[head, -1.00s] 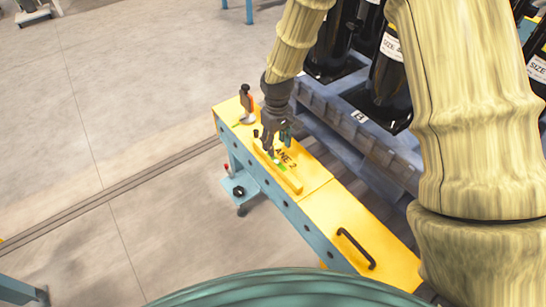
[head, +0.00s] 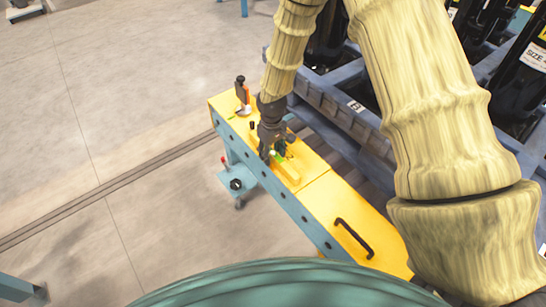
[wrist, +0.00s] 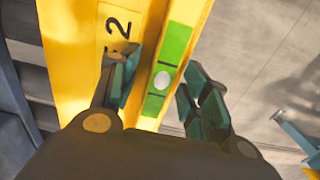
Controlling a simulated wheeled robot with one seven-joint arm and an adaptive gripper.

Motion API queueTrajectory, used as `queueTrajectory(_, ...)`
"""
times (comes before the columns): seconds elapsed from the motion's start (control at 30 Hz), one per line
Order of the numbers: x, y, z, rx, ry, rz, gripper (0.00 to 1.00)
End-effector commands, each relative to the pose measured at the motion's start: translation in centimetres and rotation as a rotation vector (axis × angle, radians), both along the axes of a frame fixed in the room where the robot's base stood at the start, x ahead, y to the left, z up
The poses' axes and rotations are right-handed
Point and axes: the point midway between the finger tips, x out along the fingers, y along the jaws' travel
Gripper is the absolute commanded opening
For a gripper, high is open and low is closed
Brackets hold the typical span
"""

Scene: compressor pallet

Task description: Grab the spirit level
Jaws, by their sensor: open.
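The spirit level (head: 289,172) is a yellow bar with green patches, lying lengthwise on the yellow bench top (head: 335,200). In the wrist view, the spirit level (wrist: 173,48) runs up between my fingers, with a white round spot on its green face. My gripper (head: 272,152) is over the level's middle and hides part of it in the head view. In the wrist view, my gripper (wrist: 160,78) is open, with one teal-padded finger on each side of the bar. Whether either pad touches the bar is hard to tell.
An orange-handled tool (head: 242,93) stands at the bench's far end. A black handle (head: 354,238) is fixed on the near end. A blue pallet (head: 325,105) with black cylinders stands close along the right side. Open floor (head: 130,120) lies to the left.

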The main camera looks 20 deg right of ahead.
Motion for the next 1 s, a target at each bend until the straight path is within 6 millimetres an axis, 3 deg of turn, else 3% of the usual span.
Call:
queueTrajectory(0.3, -0.01, 0.0, -0.72, 0.0, 0.0, 0.0, 0.45)
queueTrajectory(0.57, -0.01, -0.01, -0.71, 0.0, 0.0, 0.0, 0.0)
queueTrajectory(1.0, 0.08, -0.01, 0.22, 0.001, -0.002, 0.0, 0.0)
